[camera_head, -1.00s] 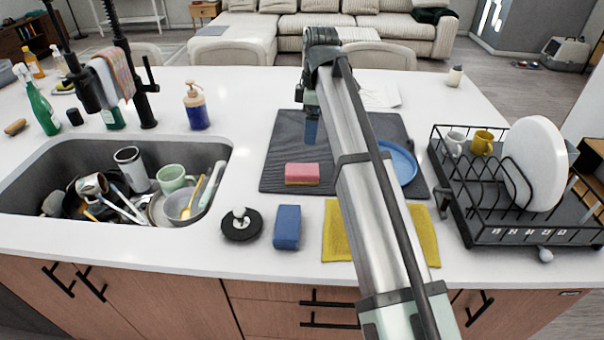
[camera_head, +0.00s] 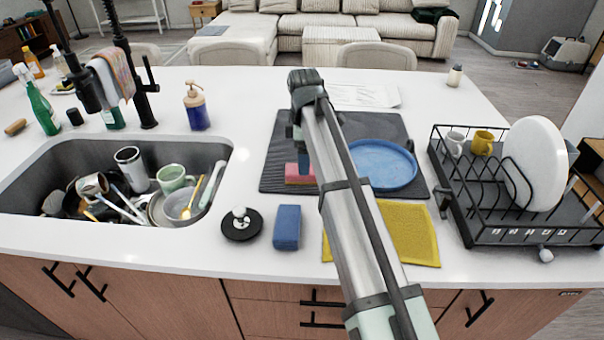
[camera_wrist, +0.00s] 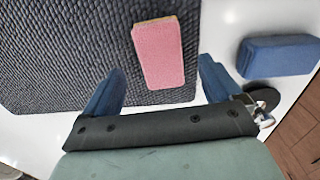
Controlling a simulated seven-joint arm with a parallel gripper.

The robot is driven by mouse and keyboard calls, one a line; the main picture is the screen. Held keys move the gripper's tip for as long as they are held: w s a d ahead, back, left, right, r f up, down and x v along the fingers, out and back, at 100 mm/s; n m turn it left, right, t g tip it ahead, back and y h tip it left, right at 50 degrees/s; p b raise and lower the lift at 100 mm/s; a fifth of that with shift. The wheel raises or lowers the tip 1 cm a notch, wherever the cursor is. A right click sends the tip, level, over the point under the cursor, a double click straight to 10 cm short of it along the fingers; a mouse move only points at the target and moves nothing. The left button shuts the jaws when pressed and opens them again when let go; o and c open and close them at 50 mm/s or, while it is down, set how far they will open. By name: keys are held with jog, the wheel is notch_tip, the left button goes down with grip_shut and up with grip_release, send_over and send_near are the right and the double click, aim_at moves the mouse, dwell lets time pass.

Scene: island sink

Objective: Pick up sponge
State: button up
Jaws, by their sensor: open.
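A pink sponge (camera_head: 299,173) lies on the dark drying mat (camera_head: 275,150), partly hidden behind my gripper (camera_head: 300,155) in the head view. In the wrist view the pink sponge (camera_wrist: 160,52) lies on the mat ahead of the open fingers, nearer the right one. My gripper (camera_wrist: 160,85) is open and empty, with its blue fingers apart. A blue sponge-like block (camera_head: 287,227) lies on the white counter in front of the mat. It shows at the right in the wrist view (camera_wrist: 278,55).
A blue plate (camera_head: 380,166) lies on the mat's right side. A yellow cloth (camera_head: 412,235) lies in front. A black dish rack (camera_head: 500,215) stands right; a full sink (camera_head: 215,150) is left. A round black-based object (camera_head: 241,224) stands beside the blue block.

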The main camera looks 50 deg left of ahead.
jog(key=shift+d+f, duration=0.15)
jog(key=shift+f, duration=2.4)
jog(key=shift+c, duration=0.2)
jog(key=c, duration=1)
notch_tip(320, 180, up, 10)
jog(key=shift+r, duration=0.1)
